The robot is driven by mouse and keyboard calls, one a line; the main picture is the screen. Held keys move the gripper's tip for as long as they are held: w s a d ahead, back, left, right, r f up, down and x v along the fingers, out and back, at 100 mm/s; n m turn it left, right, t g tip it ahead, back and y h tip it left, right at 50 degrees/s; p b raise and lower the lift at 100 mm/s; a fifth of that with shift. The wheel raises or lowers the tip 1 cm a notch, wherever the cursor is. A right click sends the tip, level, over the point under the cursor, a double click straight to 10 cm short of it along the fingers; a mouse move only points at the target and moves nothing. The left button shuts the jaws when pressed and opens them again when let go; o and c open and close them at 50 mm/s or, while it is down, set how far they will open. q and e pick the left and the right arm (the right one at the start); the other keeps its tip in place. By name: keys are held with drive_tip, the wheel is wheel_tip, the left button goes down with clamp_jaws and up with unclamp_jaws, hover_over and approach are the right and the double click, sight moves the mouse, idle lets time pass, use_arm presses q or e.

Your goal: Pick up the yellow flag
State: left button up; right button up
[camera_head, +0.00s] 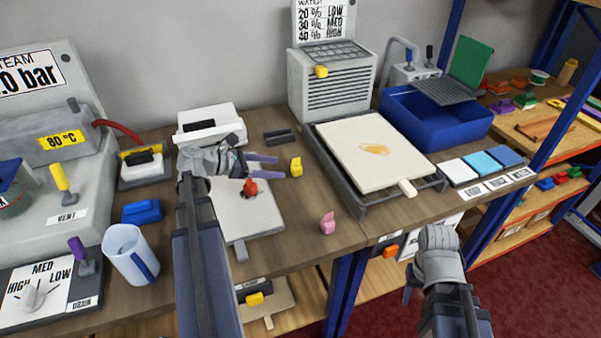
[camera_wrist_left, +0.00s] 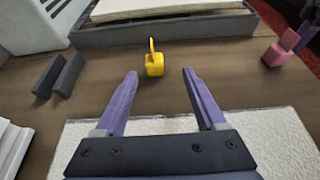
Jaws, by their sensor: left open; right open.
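The yellow flag (camera_head: 296,167) is a small upright piece standing on the wooden table, between the white board and the tray with the cream slab. In the left wrist view the yellow flag (camera_wrist_left: 154,62) stands just ahead of the two purple fingers, roughly midway between them and apart from both. My left gripper (camera_head: 268,164) is open and empty, its fingers pointing right towards the flag; it also shows in the left wrist view (camera_wrist_left: 160,85). My right gripper (camera_head: 412,285) is at the lower right, in front of the table edge; its fingers are mostly hidden by the wrist.
A pink flag (camera_head: 328,224) stands nearer the front edge. A dark holder (camera_head: 279,137) lies behind the yellow flag. The tray (camera_head: 350,203) is to the right. A white board (camera_head: 262,223) with a red knob (camera_head: 250,187) lies under my left gripper.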

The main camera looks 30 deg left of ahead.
sight(292, 168)
use_arm(q)
drive_tip(key=shift+w+f, duration=0.2)
drive_tip(key=shift+w+d+f, duration=0.2)
drive_tip(key=shift+w+d, duration=0.05)
drive_tip(key=shift+d, duration=0.05)
drive_tip(key=shift+b+x, duration=0.5)
drive_tip(key=shift+x, duration=0.35)
drive_tip(key=x, duration=0.1)
drive_tip(key=b+x, duration=0.1)
drive_tip(key=x, duration=0.1)
drive_tip(key=b+x, duration=0.1)
drive_tip(key=shift+w+a+f, duration=0.15)
drive_tip(key=shift+w+a, duration=0.05)
drive_tip(key=shift+w, duration=0.2)
drive_tip(key=shift+w+d, duration=0.25)
drive_tip(key=shift+w, duration=0.05)
drive_tip(key=shift+c, duration=0.3)
clamp_jaws()
